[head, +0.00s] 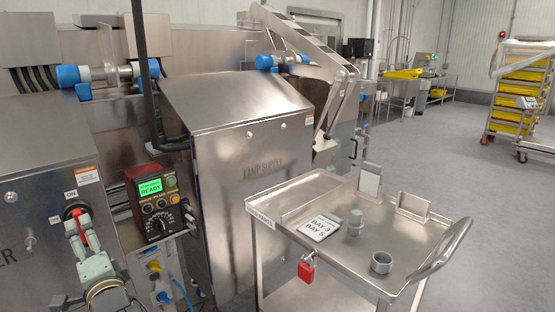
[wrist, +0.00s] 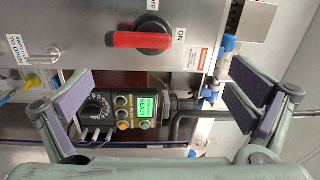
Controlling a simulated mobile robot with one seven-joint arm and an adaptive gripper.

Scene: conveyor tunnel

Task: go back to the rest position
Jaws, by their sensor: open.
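My gripper (head: 82,250) is at the lower left of the head view, in front of the switch panel. In the wrist view the gripper (wrist: 163,100) is open, its two dark-padded fingers wide apart with nothing between the pads. A red rotary handle (wrist: 140,40) on a black base shows beyond the fingers in the wrist view, beside an ON label. The handle (head: 79,226) is partly hidden by my gripper in the head view. A control box with a green READY screen (head: 150,188) stands to the right; its screen (wrist: 147,107) shows between the fingers in the wrist view.
A steel cabinet marked LAMP SUPPLY (head: 255,190) stands right of the box. A steel cart (head: 345,255) holds a BAY card (head: 320,228), grey fittings (head: 354,222) and a ring (head: 381,262); a red padlock (head: 306,268) hangs on it. Open floor (head: 490,220) lies right.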

